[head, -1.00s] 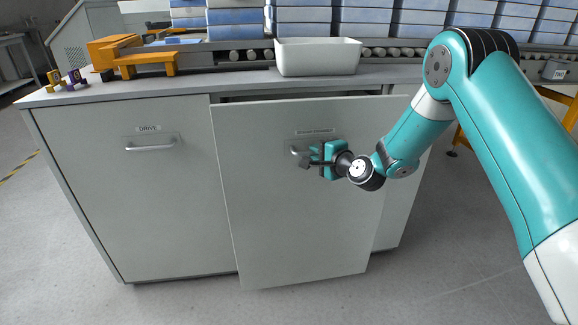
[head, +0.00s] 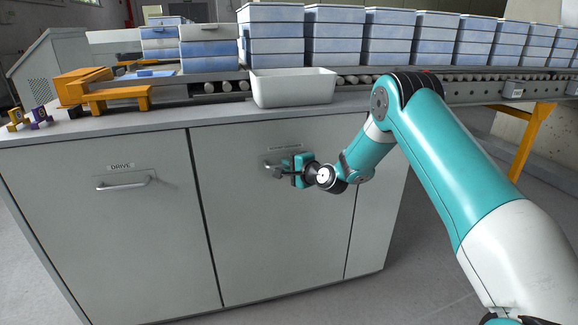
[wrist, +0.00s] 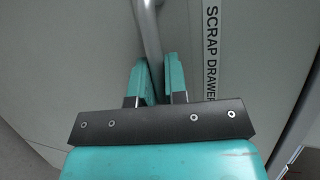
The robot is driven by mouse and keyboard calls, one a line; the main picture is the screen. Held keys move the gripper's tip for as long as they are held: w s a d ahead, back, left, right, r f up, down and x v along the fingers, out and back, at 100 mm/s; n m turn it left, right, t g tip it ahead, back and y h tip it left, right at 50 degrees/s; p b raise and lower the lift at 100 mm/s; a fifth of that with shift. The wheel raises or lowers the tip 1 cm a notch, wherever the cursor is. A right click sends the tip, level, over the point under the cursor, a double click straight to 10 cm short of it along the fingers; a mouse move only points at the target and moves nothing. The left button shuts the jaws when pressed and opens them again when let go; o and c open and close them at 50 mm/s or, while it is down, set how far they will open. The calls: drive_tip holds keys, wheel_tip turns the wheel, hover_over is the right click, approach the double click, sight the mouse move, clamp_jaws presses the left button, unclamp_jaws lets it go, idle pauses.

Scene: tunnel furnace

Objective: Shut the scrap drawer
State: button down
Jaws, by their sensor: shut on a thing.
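The scrap drawer (head: 262,225) is the grey front in the middle of the cabinet. Its face looks flush with the panels beside it, with only thin seams showing. My gripper (head: 288,169) is at the drawer's upper part, shut on the drawer's handle, which my gripper partly hides in the head view. In the wrist view the metal handle bar (wrist: 147,30) runs down between the two teal fingers of my gripper (wrist: 155,78). The label reading SCRAP DRAWER (wrist: 211,55) is right of the bar.
The drive front with its own handle (head: 124,185) is to the left. A white bin (head: 293,88) and an orange fixture (head: 105,92) stand on the worktop. Blue trays (head: 276,32) line the roller conveyor behind. The floor at the lower right is grey.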

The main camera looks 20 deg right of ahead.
drive_tip(key=shift+w+d+r, duration=0.1)
drive_tip(key=shift+w+d, duration=0.05)
drive_tip(key=shift+d, duration=0.15)
drive_tip(key=c, duration=1.2)
unclamp_jaws()
drive_tip(key=shift+o, duration=0.2)
drive_tip(key=shift+a, duration=0.15)
drive_tip(key=shift+r, duration=0.1)
drive_tip(key=b+v, duration=0.1)
drive_tip(key=v, duration=1.6)
drive_tip(key=shift+s+f, duration=0.3)
drive_tip(key=shift+f, duration=0.05)
